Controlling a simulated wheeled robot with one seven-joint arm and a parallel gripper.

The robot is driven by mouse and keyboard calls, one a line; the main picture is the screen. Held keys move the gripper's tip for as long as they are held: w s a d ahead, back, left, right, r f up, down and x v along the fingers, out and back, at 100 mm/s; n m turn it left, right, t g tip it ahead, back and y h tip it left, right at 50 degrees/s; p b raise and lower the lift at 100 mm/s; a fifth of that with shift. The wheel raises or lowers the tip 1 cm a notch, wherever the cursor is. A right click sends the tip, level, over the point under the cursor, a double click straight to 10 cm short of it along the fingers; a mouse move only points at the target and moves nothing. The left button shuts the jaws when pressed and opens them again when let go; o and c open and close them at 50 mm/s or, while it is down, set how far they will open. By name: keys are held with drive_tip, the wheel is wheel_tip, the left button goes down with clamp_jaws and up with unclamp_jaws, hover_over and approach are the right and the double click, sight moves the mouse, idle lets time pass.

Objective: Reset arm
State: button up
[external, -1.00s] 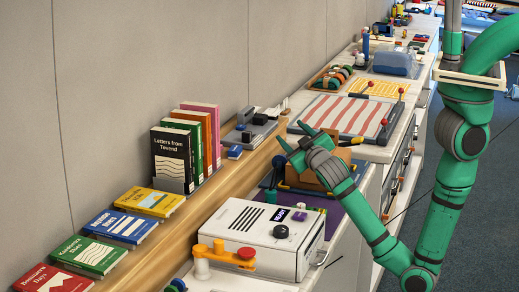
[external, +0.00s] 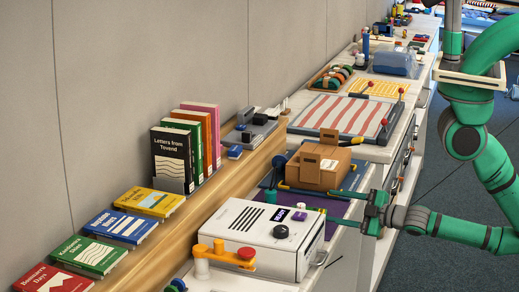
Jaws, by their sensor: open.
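The forearm stretches level to the right, over the aisle.
A white machine (external: 262,238) with a dark knob stands just left of and below my gripper. A striped board (external: 342,115) lies behind the box. Books (external: 172,160) line the wooden shelf at left. The blue aisle floor (external: 465,262) is open at right.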

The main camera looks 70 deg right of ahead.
drive_tip(key=s+a+f+m+g+y, duration=0.1)
drive_tip(key=s+a+m, duration=0.3)
drive_tip(key=s, duration=0.5)
drive_tip(key=s+a+f+m+y, duration=0.1)
drive_tip(key=s+a+f+m, duration=0.3)
drive_tip(key=s+a, duration=0.4)
drive_tip(key=shift+s+a+m+g, duration=0.15)
drive_tip(key=shift+s+m+g, duration=0.25)
drive_tip(key=shift+m, duration=0.3)
drive_tip(key=shift+f, duration=0.1)
idle(1.2)
